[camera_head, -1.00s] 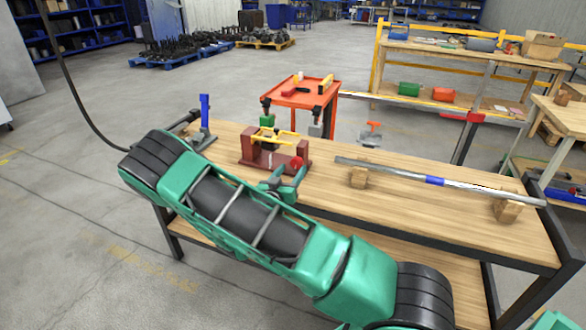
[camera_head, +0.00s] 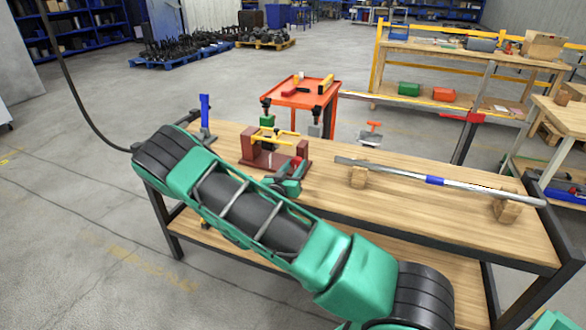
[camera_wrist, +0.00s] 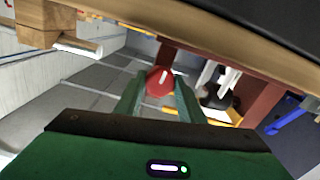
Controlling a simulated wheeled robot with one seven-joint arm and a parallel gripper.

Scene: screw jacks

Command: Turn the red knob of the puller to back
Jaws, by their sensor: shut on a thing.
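The puller, a dark red frame (camera_head: 247,150) with yellow bars across its top, stands on the wooden workbench. Its red knob (camera_head: 298,162) is at the right end of the frame, partly hidden by my gripper (camera_head: 298,174). In the wrist view the round red knob (camera_wrist: 159,82), with a white mark on its face, lies between the two green fingertips of my gripper (camera_wrist: 160,92). The fingers stand on either side of it and are shut on it.
A long metal bar with a blue band (camera_head: 434,181) rests on wooden blocks (camera_head: 507,208) to the right. A blue-handled tool (camera_head: 204,112) stands at the bench's left end. An orange cart (camera_head: 300,97) is behind. The bench top (camera_head: 440,214) in front of the bar is clear.

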